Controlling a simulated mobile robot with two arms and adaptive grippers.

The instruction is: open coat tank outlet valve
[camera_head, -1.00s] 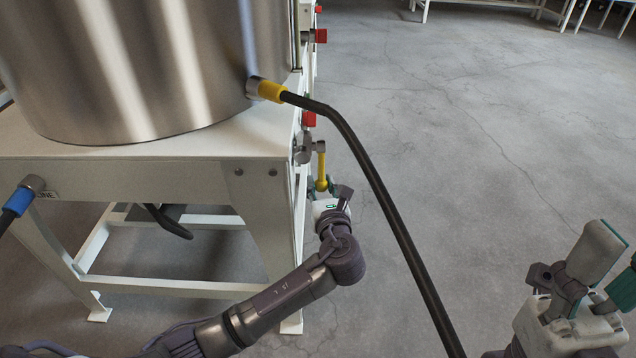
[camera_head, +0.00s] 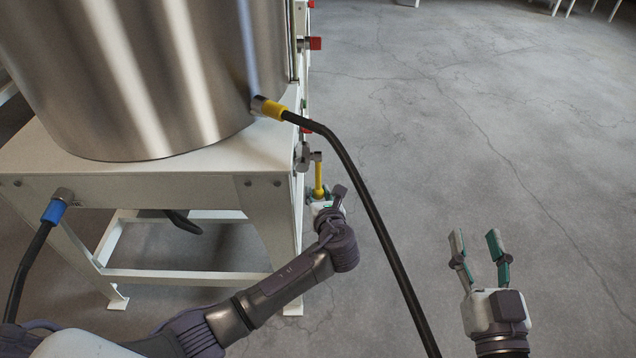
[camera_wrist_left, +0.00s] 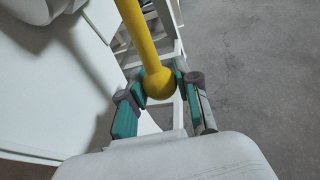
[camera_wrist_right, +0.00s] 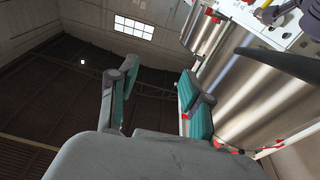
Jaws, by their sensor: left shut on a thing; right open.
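The outlet valve (camera_head: 304,157) is a grey metal body on the right side of the white tank stand. Its yellow lever (camera_head: 319,178) hangs downward and ends in a ball; the lever also shows in the left wrist view (camera_wrist_left: 138,32). My left gripper (camera_head: 322,197) is at the lever's lower end. In the left wrist view its fingers (camera_wrist_left: 160,88) are shut on the yellow ball, one finger on each side. My right gripper (camera_head: 478,248) is open and empty, raised over bare floor at the right, fingers pointing up.
A steel tank (camera_head: 130,80) stands on the white stand (camera_head: 150,185). A black hose (camera_head: 370,205) with a yellow collar (camera_head: 273,109) runs from the tank past my left gripper. A blue-collared hose (camera_head: 53,212) is at the left. The floor (camera_head: 480,130) at the right is clear.

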